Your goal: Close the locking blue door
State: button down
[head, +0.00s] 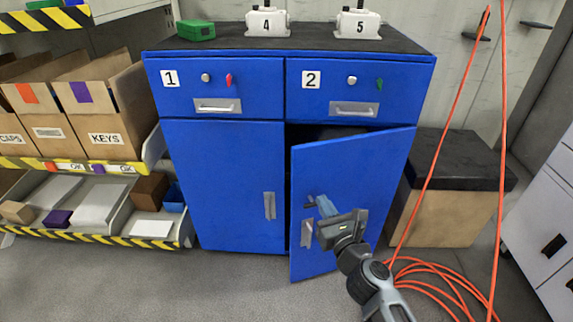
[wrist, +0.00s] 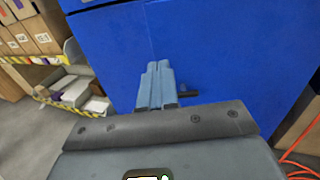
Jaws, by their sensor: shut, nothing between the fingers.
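The blue door (head: 350,180) is the lower right door of a blue cabinet. It stands partly open, its left edge swung outward and its right side against the cabinet, with a dark gap above it. It has a grey handle (head: 307,231) and a small dark piece near its left edge. My gripper (head: 322,203) is in front of the door, beside the handle, fingers toward the panel. In the wrist view, the fingertips (wrist: 158,66) are together and empty before a blue surface. I cannot tell whether they touch it.
The cabinet's lower left door (head: 225,185) is closed, as are drawers 1 (head: 215,90) and 2 (head: 350,92). A shelf with boxes (head: 110,120) stands left. An orange cable (head: 440,280) lies coiled at right, near a black-topped box (head: 455,190).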

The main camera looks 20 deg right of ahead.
aim_at(301, 165)
jog(key=w+b, duration=0.1)
jog(key=w, duration=0.6)
jog(key=w+b, duration=0.2)
jog(key=w, duration=0.4)
jog(key=shift+w+a+f+b, duration=0.1)
jog(key=shift+w+a+b, duration=0.1)
jog(key=shift+w+b, duration=0.15)
